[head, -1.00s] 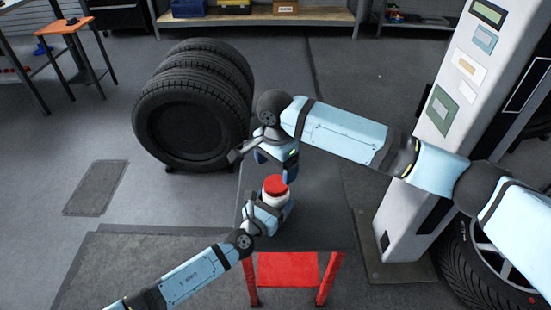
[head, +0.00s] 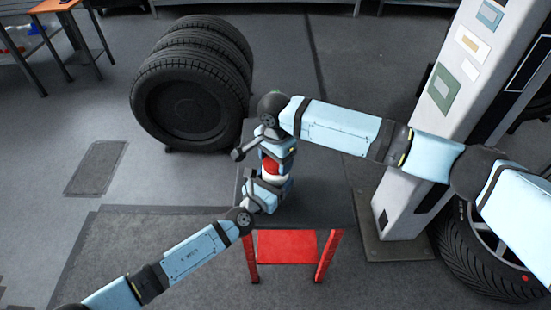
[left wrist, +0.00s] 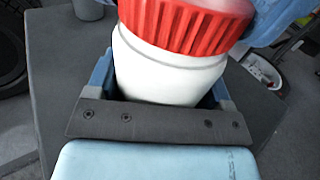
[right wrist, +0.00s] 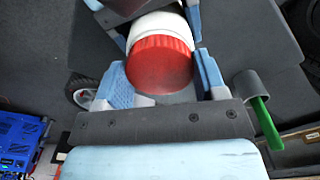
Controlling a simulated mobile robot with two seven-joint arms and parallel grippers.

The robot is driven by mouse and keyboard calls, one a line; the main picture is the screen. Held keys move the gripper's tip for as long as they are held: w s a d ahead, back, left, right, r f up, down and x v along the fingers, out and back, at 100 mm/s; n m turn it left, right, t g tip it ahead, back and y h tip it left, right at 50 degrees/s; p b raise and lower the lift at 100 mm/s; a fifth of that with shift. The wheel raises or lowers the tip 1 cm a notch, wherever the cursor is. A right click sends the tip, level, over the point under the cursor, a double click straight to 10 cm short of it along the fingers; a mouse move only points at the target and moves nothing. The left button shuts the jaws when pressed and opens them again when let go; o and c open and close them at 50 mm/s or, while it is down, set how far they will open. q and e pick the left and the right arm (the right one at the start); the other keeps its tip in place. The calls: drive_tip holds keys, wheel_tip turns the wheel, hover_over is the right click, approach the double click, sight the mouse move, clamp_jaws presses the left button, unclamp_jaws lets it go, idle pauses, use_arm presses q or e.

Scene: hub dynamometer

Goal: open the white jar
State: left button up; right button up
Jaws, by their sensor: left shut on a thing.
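The white jar (left wrist: 165,70) has a ribbed red lid (left wrist: 185,20) and stands upright in my left gripper (head: 272,182). The left fingers are shut on its white body, one on each side. My right gripper (head: 276,158) is directly above, pointing down. Its fingers are apart, one on each side of the red lid, which also shows in the right wrist view (right wrist: 160,65). The lid sits on the jar. The fingers are close to the lid's sides, and contact is hard to tell.
The jar is over a dark-topped table (head: 312,212) with red legs. A grey cup with a green stick (right wrist: 262,115) shows in the right wrist view. A stack of tyres (head: 190,95) stands behind left, and a white column (head: 425,150) stands at right.

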drive_tip(key=n, duration=0.3)
drive_tip(key=shift+n, duration=0.4)
drive_tip(key=n, duration=1.6)
drive_tip(key=shift+n, duration=0.4)
drive_tip(key=n, duration=0.6)
drive_tip(key=shift+r, duration=0.1)
drive_tip(key=n, duration=0.6)
drive_tip(key=shift+n, duration=0.3)
drive_tip(key=n, duration=0.6)
drive_tip(key=shift+n, duration=0.3)
drive_tip(key=n, duration=1)
drive_tip(key=shift+n, duration=0.3)
drive_tip(key=n, duration=0.3)
drive_tip(key=shift+n, duration=0.3)
drive_tip(key=shift+r, duration=0.2)
